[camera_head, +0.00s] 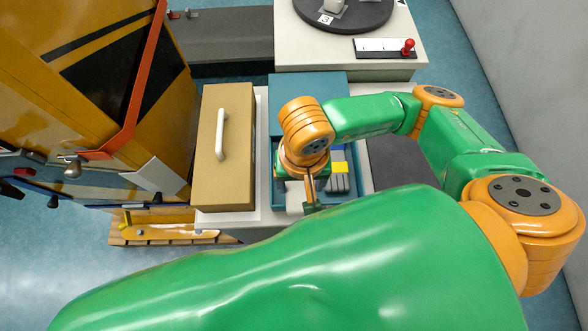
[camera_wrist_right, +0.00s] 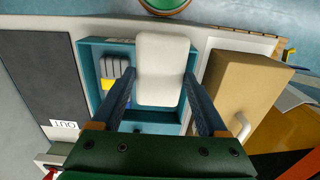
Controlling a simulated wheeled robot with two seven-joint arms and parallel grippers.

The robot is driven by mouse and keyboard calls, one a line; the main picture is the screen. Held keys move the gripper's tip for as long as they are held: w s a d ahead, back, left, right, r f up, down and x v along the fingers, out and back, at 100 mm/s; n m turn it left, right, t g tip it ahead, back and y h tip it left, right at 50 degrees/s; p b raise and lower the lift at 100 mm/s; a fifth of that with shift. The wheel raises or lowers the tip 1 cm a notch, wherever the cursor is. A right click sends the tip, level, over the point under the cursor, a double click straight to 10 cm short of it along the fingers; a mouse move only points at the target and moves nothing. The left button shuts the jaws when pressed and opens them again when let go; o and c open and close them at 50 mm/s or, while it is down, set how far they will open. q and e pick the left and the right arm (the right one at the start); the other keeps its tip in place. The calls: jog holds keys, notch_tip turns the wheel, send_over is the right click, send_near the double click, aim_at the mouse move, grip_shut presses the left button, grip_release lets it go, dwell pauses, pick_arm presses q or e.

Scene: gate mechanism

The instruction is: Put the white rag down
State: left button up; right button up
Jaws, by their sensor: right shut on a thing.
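My right gripper (camera_head: 309,206) reaches down over a teal open box (camera_head: 277,160) in the head view. In the right wrist view my right gripper (camera_wrist_right: 161,90) has its two dark fingers on either side of the white rag (camera_wrist_right: 162,70), a pale block-like piece with rounded corners. It is shut on the rag. The rag also shows in the head view as a small white patch (camera_head: 295,196) beside the fingers. The rag hides part of the teal box (camera_wrist_right: 87,50) in the wrist view; whether they touch, I cannot tell. My left gripper is not in view.
In the box lie a grey ribbed object (camera_wrist_right: 115,66) and a yellow piece (camera_wrist_right: 107,84). A tan box with a white handle (camera_head: 235,150) stands just left of it. A yellow-black cabinet (camera_head: 120,90) is further left. A turntable (camera_head: 345,10) and red lever (camera_head: 408,46) are at the back.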

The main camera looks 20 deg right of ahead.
jog(key=w+f+b, duration=0.1)
jog(key=w+f, duration=0.1)
jog(key=w+f+b, duration=0.1)
jog(key=w+f, duration=0.1)
jog(key=w+d+f+b, duration=0.1)
jog(key=w+f+b, duration=0.1)
jog(key=shift+w, duration=0.1)
jog(key=f+b, duration=0.1)
jog(key=f, duration=0.1)
jog(key=w+f+b, duration=0.1)
jog(key=f, duration=0.1)
jog(key=shift+d+b, duration=0.1)
jog(key=shift+b, duration=0.25)
jog(key=shift+r, duration=0.2)
jog(key=shift+c, duration=0.6)
jog(key=o, duration=1.1)
jog(key=shift+o, duration=0.5)
jog(key=shift+p, duration=0.3)
notch_tip(320, 180, up, 7)
jog(key=b, duration=0.2)
